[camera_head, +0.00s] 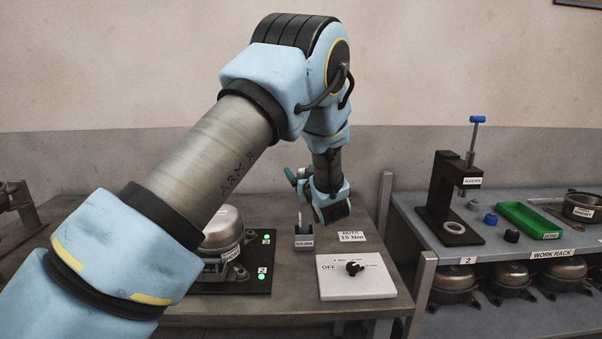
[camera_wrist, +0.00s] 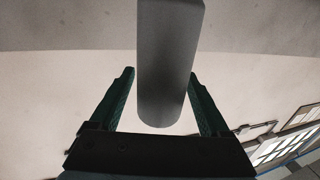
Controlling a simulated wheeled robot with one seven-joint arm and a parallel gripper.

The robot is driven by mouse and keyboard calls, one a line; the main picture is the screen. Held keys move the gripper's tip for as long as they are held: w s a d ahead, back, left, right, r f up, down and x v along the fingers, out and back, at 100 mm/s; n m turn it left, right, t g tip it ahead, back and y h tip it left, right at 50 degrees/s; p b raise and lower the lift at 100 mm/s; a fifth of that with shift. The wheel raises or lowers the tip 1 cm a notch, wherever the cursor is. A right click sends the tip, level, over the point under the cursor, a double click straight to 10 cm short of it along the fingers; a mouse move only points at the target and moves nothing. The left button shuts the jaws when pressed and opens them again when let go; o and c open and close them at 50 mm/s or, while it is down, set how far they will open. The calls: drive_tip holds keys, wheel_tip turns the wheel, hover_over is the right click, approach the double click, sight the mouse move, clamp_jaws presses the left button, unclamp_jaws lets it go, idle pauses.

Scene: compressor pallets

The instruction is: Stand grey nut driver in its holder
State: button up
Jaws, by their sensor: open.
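The small dark holder (camera_head: 304,242) with a white label stands on the grey bench. A thin light shaft (camera_head: 300,220) rises upright at it; its upper end runs up behind my wrist. In the wrist view a plain grey cylinder with a rounded end, seemingly the grey nut driver's handle (camera_wrist: 168,70), lies between my green fingers. Gaps show between the cylinder and both fingers near its rounded end. My gripper (camera_wrist: 162,76) is open. In the head view only a green finger shows beside my wrist, above the holder. How deep the shaft sits in the holder cannot be told.
A compressor (camera_head: 222,230) on a dark pallet with green lights stands left of the holder, partly behind my arm. A white plate with a black knob (camera_head: 354,268) lies at front right. The work rack (camera_head: 520,262) with a press and green tray stands further right.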

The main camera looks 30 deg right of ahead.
drive_tip(key=s+a+b, duration=0.2)
drive_tip(key=s+b, duration=0.2)
drive_tip(key=s, duration=0.8)
drive_tip(key=shift+b, duration=0.3)
